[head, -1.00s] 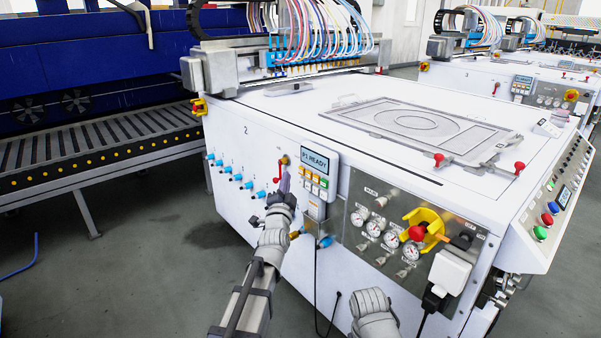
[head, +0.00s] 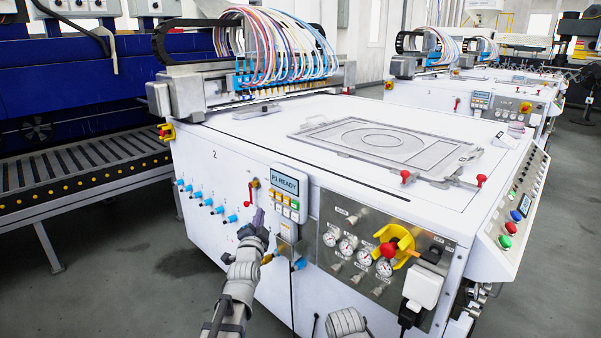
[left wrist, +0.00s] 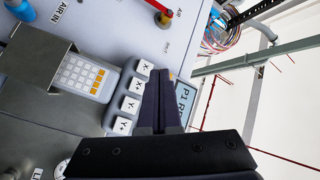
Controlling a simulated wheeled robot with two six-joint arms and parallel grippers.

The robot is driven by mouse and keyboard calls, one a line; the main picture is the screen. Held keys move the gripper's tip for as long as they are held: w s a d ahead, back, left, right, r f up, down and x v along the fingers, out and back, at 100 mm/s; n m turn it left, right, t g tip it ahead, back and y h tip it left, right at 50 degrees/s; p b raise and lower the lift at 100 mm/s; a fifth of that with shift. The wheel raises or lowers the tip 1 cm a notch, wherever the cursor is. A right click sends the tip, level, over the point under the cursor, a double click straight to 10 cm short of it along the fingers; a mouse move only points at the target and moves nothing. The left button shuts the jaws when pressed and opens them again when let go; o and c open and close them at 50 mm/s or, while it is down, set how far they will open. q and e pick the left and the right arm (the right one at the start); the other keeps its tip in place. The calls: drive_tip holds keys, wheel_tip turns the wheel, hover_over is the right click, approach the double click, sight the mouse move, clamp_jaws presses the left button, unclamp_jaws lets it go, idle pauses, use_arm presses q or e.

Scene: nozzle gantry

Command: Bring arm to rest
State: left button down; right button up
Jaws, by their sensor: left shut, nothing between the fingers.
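My left gripper (head: 259,212) is shut and empty. In the head view it stands in front of the white machine's front face, just below and left of the small control panel (head: 285,183) reading "P1 READY". In the left wrist view the closed dark fingers (left wrist: 160,76) overlap that panel's display (left wrist: 187,101) and stand beside its white axis keys (left wrist: 131,104). I cannot tell any gap to the panel. A part of my right arm shows at the bottom edge of the head view; its gripper is not visible.
A red-handled valve (head: 252,188) and blue fittings (head: 206,202) stick out of the machine's front. Gauges (head: 347,246) and a yellow-red knob (head: 390,250) are to the right. A roller conveyor (head: 85,170) stands left, with open floor (head: 120,270) before it.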

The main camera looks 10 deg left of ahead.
use_arm(q)
drive_tip(key=s+d+f+n+g+h, duration=0.1)
drive_tip(key=s+d+f+g, duration=0.4)
drive_tip(key=s+d+f, duration=0.3)
drive_tip(key=s+d+f+n+g+h, duration=0.1)
drive_tip(key=s+d+f+g, duration=0.45)
drive_tip(key=f, duration=0.45)
drive_tip(key=s+f+n+g+y, duration=0.1)
drive_tip(key=s+f+n+g, duration=0.2)
drive_tip(key=s, duration=0.7)
drive_tip(key=s+f+n+g+y, duration=0.1)
drive_tip(key=s+f+g, duration=0.2)
drive_tip(key=s+g, duration=0.5)
wheel_tip(320, 180, up, 38)
drive_tip(key=s+t+p, duration=0.2)
drive_tip(key=p, duration=3.6)
drive_tip(key=shift+s+d, duration=0.2)
drive_tip(key=shift+d, duration=0.2)
